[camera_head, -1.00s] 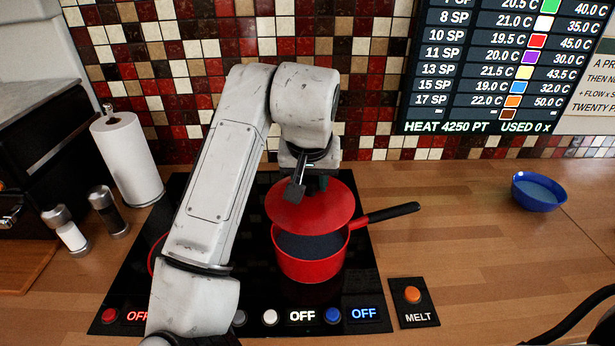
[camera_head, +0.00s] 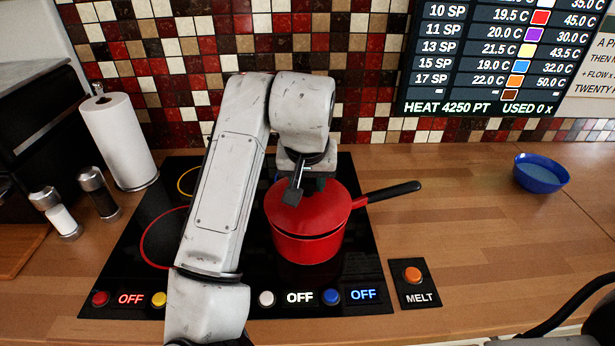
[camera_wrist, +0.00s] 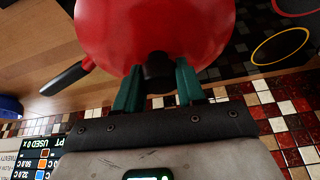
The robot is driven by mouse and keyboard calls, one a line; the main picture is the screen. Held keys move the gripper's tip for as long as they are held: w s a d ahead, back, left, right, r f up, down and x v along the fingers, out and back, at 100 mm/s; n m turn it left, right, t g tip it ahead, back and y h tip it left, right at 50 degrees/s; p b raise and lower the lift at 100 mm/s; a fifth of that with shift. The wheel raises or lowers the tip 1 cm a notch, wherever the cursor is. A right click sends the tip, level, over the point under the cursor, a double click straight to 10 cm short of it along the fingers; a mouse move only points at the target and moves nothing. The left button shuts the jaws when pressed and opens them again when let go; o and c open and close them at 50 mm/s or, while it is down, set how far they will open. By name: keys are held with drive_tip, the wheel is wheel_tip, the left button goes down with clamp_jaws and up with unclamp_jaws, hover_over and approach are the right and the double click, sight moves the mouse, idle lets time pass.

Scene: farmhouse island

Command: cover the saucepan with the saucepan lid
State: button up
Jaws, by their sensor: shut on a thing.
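The red saucepan (camera_head: 308,248) stands on the black cooktop, its dark handle (camera_head: 392,193) pointing right. The red saucepan lid (camera_head: 322,210) lies over the pan's mouth in the head view and hides the inside. It looks about level; whether it is fully seated all around I cannot tell. My gripper (camera_head: 307,188) is above the lid, shut on its knob. In the wrist view the green fingertips (camera_wrist: 158,85) stand on both sides of the dark knob (camera_wrist: 158,66), with the red lid (camera_wrist: 155,25) beyond.
The black cooktop (camera_head: 365,285) has lit OFF displays and knobs along its front. A MELT button panel (camera_head: 414,282) and a blue bowl (camera_head: 540,173) are to the right. A paper towel roll (camera_head: 119,140) and two shakers (camera_head: 98,193) stand left. The counter right of the pan is mostly clear.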

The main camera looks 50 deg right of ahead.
drive_tip(key=shift+f+b, duration=0.45)
drive_tip(key=shift+f, duration=0.55)
idle(0.9)
drive_tip(key=o, duration=1.3)
drive_tip(key=shift+r, duration=0.1)
drive_tip(key=shift+r+p, duration=2.9)
drive_tip(key=shift+r, duration=0.05)
